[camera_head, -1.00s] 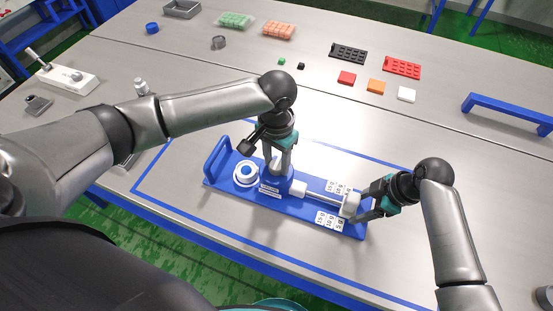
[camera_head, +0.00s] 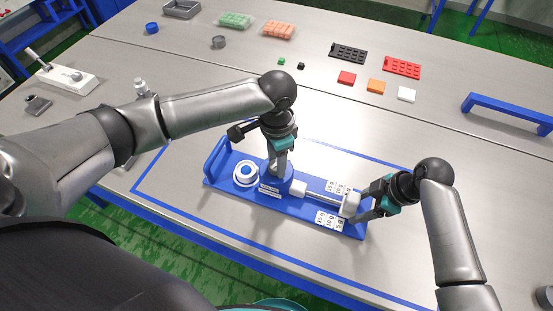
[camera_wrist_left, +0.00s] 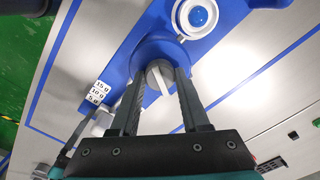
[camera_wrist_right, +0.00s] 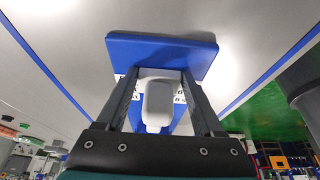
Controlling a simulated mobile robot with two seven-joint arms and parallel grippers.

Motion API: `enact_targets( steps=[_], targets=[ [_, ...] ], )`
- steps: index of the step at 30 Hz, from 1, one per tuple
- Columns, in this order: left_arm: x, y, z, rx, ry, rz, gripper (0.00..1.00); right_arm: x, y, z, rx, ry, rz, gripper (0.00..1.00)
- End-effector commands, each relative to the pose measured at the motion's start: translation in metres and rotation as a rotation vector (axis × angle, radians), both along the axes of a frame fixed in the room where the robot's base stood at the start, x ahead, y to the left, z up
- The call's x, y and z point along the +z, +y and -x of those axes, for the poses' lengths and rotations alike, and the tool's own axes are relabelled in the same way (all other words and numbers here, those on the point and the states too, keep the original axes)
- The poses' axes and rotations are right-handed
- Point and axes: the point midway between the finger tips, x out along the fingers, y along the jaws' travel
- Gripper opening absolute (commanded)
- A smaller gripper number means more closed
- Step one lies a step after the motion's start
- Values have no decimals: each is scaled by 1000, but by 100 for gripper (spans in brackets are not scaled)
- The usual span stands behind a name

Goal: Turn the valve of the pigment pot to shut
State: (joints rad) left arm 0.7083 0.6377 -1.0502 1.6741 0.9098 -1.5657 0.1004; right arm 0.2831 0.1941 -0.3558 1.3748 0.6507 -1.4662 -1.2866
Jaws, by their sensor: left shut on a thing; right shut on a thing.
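The blue pigment pot (camera_head: 283,188) stands on a long blue base plate (camera_head: 225,183). Its valve, a round grey knob with a pale bar across it (camera_wrist_left: 158,78), shows in the left wrist view. My left gripper (camera_head: 275,172) comes down from above and is shut on this valve, one finger on each side. In the head view the fingers largely hide the valve. A white plunger handle (camera_head: 349,204) is at the right end of the metal rod. My right gripper (camera_head: 362,206) is shut on this handle, which also shows in the right wrist view (camera_wrist_right: 157,101).
A white round part with a blue centre (camera_head: 246,173) sits left of the pot, beside a blue carrying handle (camera_head: 216,156). Number cards (camera_head: 328,221) line the rod. Blue tape frames the plate. Coloured blocks and trays (camera_head: 348,54) lie far back, clear of the arms.

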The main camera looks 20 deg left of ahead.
Motion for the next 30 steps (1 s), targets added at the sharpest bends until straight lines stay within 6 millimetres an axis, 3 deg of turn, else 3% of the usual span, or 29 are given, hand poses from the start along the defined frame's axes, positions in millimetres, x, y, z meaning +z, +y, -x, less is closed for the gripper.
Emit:
enact_targets(
  steps=[30],
  targets=[
    [1,0,0,-915,-1,0,0,0,0,-1,-1,-3,0,0]
  ],
)
